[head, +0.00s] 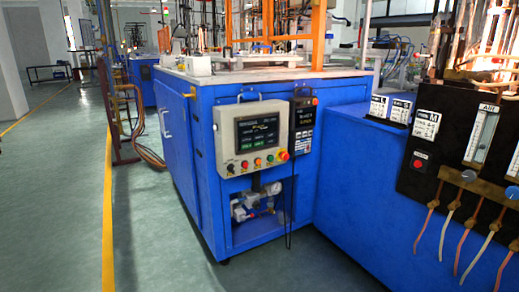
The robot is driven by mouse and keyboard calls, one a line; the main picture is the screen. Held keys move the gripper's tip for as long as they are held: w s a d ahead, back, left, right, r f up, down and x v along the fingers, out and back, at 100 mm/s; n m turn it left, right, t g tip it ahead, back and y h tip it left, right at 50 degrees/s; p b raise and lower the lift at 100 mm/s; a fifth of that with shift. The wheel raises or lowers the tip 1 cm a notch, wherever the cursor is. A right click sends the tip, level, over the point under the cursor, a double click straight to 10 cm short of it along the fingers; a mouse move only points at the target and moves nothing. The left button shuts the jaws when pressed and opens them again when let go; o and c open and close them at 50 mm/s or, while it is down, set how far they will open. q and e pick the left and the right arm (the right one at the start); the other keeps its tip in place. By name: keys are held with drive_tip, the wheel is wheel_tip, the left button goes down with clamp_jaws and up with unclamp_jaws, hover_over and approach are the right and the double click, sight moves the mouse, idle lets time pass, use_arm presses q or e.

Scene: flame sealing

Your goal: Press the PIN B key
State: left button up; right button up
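A grey control panel (228,148) is fixed to the front of a blue machine cabinet. It has a dark screen (257,132) with green and white text, too small to read. Below the screen is a row of small coloured buttons (257,162), with a larger red knob (283,155) at the right end. A black handheld unit (303,126) with a small lit display hangs to the right of the panel, its cable running down. I cannot tell which key is labelled PIN B. Neither of my grippers is in view.
The blue cabinet (182,160) carries a worktop with orange frames. A lower blue bench (350,165) extends right, with labelled boxes and a black gas panel (416,185) with tubes. Open floor (60,190) with a yellow line lies left. Hoses (150,157) hang beside the cabinet.

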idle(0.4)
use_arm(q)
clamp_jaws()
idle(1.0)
